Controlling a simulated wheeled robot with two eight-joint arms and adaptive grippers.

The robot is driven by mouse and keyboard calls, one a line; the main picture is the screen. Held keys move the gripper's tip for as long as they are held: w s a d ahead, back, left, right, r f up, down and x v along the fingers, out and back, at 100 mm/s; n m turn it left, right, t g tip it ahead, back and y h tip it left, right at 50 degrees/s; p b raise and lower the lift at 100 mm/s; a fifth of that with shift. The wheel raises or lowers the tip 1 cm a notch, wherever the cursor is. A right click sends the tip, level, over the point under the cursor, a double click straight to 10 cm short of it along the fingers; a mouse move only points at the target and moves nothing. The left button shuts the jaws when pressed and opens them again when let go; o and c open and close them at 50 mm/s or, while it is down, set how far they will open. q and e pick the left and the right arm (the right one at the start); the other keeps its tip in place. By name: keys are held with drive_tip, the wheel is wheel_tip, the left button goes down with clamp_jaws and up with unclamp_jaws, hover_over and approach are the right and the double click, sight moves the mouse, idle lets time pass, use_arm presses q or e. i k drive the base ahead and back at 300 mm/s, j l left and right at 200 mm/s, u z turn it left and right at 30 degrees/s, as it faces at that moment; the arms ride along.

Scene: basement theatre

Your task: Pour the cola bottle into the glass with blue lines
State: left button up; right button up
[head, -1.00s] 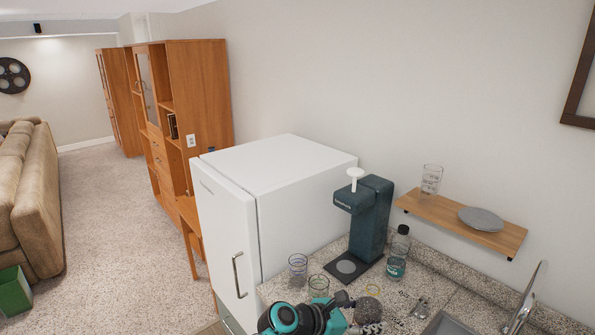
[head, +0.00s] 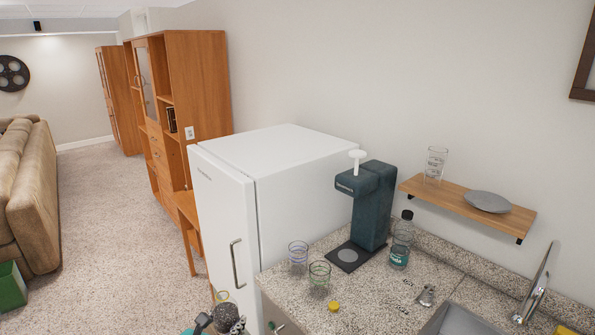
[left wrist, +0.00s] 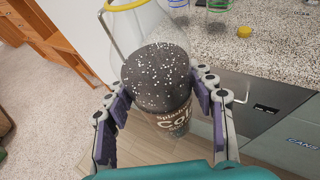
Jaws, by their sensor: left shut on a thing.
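The cola bottle (left wrist: 155,75) has dark cola, a "Cola" label and a yellow ring at its open neck. My left gripper (left wrist: 160,108) is shut on it, one finger on each side. In the head view the bottle (head: 228,318) is at the bottom edge, left of the counter's front edge, with part of my left gripper (head: 203,324) beside it. The glass with blue lines (head: 298,257) stands upright on the counter near the fridge, apart from the bottle. Its lower part also shows in the left wrist view (left wrist: 178,4). My right gripper is not in view.
A glass with green lines (head: 319,277) stands right beside the blue-lined one. A yellow cap (head: 333,306) lies on the counter. A dark soda machine (head: 370,205) and a clear soda bottle (head: 400,245) stand behind. The white fridge (head: 230,220) is left, the sink (head: 460,320) right.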

sight(299, 250)
drive_tip(key=i+j, duration=0.1)
drive_tip(key=j, duration=0.25)
drive_tip(key=i+j, duration=0.1)
drive_tip(key=j, duration=0.25)
drive_tip(key=i+j, duration=0.1)
drive_tip(key=j, duration=0.2)
drive_tip(key=j+z, duration=0.1)
drive_tip(key=z, duration=0.4)
drive_tip(key=j+z, duration=0.15)
drive_tip(key=z, duration=0.35)
drive_tip(key=j+z, duration=0.1)
drive_tip(key=z, duration=0.4)
drive_tip(key=i+l, duration=0.2)
drive_tip(key=i, duration=0.3)
